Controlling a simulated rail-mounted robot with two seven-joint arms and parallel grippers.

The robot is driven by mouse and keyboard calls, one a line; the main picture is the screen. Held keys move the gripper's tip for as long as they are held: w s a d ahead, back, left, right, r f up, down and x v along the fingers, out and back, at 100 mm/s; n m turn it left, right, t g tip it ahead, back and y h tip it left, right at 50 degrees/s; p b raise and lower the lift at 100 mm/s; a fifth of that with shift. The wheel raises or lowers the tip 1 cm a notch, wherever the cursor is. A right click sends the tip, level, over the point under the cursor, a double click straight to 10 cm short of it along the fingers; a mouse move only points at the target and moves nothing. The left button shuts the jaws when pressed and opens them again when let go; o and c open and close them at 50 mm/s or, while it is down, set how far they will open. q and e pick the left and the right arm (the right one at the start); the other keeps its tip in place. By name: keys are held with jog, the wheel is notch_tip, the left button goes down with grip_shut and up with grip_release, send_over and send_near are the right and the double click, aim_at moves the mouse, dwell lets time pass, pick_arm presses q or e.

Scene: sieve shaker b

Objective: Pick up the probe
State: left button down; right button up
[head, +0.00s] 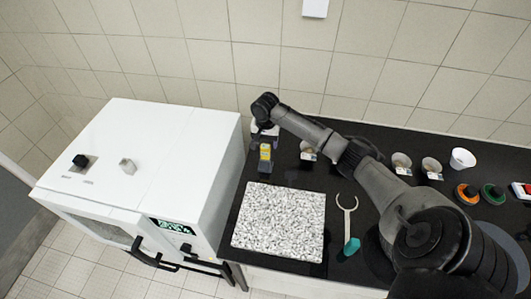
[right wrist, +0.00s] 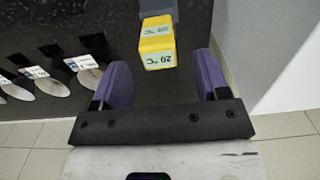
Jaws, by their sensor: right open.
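The probe appears to be the yellow and grey handheld unit with a white label reading 20 °C. In the right wrist view its yellow end (right wrist: 155,32) lies ahead of the gap between my fingers. In the head view the yellow unit (head: 265,153) sits on the black bench, behind the speckled slab. My right gripper (right wrist: 162,72) is open, with two purple fingers and nothing between them. In the head view my right arm reaches left across the bench and its wrist is just behind the unit; the fingers are hard to make out there. My left gripper is not in view.
A white oven-like cabinet (head: 135,165) stands left of the bench. A speckled slab (head: 280,222) and a fork-shaped tool with a teal handle (head: 352,246) lie in front. Several labelled cups, a white cup (head: 462,159) and coloured knobs stand to the right. A tiled wall is behind.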

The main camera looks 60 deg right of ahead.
aim_at(266, 151)
jog(key=shift+f, duration=2.8)
jog(key=shift+c, duration=0.3)
jog(key=c, duration=1)
jog(key=shift+o, duration=0.2)
jog(key=shift+r, duration=0.1)
